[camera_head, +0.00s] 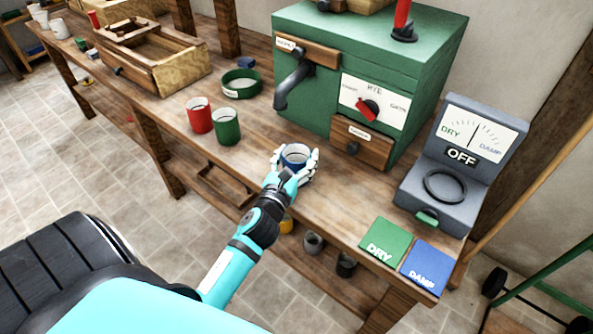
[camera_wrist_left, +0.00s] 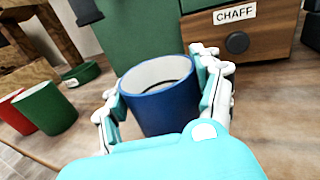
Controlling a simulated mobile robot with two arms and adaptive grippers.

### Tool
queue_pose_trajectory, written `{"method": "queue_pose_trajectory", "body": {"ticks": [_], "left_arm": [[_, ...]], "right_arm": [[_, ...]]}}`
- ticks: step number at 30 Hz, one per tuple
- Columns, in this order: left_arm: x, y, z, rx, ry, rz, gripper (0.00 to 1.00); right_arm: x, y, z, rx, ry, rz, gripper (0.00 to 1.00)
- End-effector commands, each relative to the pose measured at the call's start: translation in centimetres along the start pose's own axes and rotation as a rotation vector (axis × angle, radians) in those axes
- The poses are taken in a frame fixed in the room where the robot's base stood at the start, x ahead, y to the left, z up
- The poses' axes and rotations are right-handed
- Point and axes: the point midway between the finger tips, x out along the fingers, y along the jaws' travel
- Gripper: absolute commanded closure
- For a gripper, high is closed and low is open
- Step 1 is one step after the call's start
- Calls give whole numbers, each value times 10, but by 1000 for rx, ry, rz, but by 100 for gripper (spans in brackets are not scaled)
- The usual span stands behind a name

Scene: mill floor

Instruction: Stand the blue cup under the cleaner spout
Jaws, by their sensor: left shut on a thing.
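The blue cup (camera_head: 296,163) is upright near the front edge of the bench, in front of the green cleaner (camera_head: 320,88). My left gripper (camera_head: 295,156) is shut on it, one finger on each side. In the left wrist view the blue cup (camera_wrist_left: 162,105) looks empty, and its base is partly hidden by my gripper; I cannot tell whether it touches the bench. The dark spout (camera_head: 292,82) curves down from the cleaner's left front, behind and above the cup. The cup is not beneath it. My right gripper is not in view.
A red cup (camera_head: 199,115) and a green cup (camera_head: 227,128) stand left of my gripper, with a green ring-shaped dish (camera_head: 241,84) behind. The CHAFF drawer (camera_head: 361,144), the meter reading OFF (camera_head: 460,157) and DRY (camera_head: 386,243) and DAMP (camera_head: 427,265) pads are rightward. Bench below the spout looks clear.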

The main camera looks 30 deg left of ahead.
Motion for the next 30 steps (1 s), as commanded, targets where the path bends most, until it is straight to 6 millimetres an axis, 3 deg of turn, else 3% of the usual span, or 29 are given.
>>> {"method": "queue_pose_trajectory", "body": {"ticks": [1,8,19,27,30], "left_arm": [[0,0,0,1,0,0,62],[0,0,0,1,-1,0,92],[0,0,7,3,-3,-1,93],[0,0,42,5,-6,-3,93],[-22,-8,36,-1,1,-2,93]], "right_arm": [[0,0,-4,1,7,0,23],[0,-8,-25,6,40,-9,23],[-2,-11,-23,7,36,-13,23],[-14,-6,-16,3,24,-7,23],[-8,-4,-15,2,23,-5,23]]}}
